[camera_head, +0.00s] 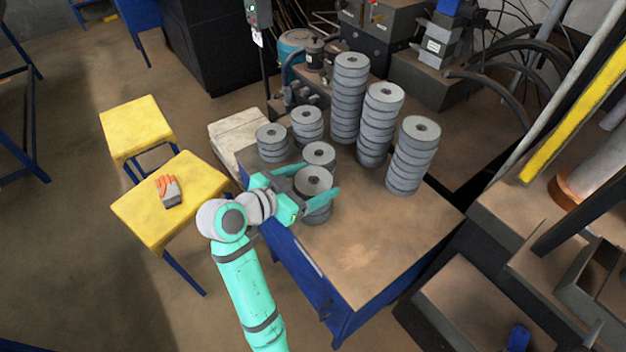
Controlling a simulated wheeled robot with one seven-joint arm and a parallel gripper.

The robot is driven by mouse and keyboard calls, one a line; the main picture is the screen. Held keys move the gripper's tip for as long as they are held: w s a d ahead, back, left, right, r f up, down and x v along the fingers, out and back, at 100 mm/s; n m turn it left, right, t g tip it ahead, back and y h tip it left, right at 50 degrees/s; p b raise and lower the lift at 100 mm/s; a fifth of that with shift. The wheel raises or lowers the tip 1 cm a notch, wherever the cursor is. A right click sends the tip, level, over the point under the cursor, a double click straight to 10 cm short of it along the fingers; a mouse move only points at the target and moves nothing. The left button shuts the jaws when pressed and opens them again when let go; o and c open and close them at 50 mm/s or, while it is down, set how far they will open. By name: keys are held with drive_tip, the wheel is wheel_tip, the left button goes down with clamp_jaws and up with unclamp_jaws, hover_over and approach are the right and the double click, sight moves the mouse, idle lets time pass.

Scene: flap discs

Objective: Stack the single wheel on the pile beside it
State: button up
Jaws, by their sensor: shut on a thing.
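My gripper (308,185) is at the front left part of the table, with its turquoise fingers shut on a grey flap wheel (314,180). The wheel lies flat, its dark centre hole facing up. More grey wheel edge (318,215) shows directly below the fingers. I cannot tell whether the held wheel touches what is under it, and the fingers hide part of the join. Another grey wheel or short pile (319,153) stands just behind the held wheel, its lower part hidden.
Short piles (271,142) and (307,124) stand at the table's back left. Tall piles (350,95), (380,125) and (413,155) stand behind and to the right. The table's front (365,255) is bare. Yellow stools (140,215) stand left, one with a glove (168,190).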

drive_tip(key=o, duration=1.5)
drive_tip(key=shift+c, duration=0.2)
drive_tip(key=shift+a+r, duration=0.15)
drive_tip(key=shift+r, duration=0.05)
drive_tip(key=v, duration=1.1)
drive_tip(key=shift+s+a+r, duration=0.2)
drive_tip(key=shift+s, duration=0.05)
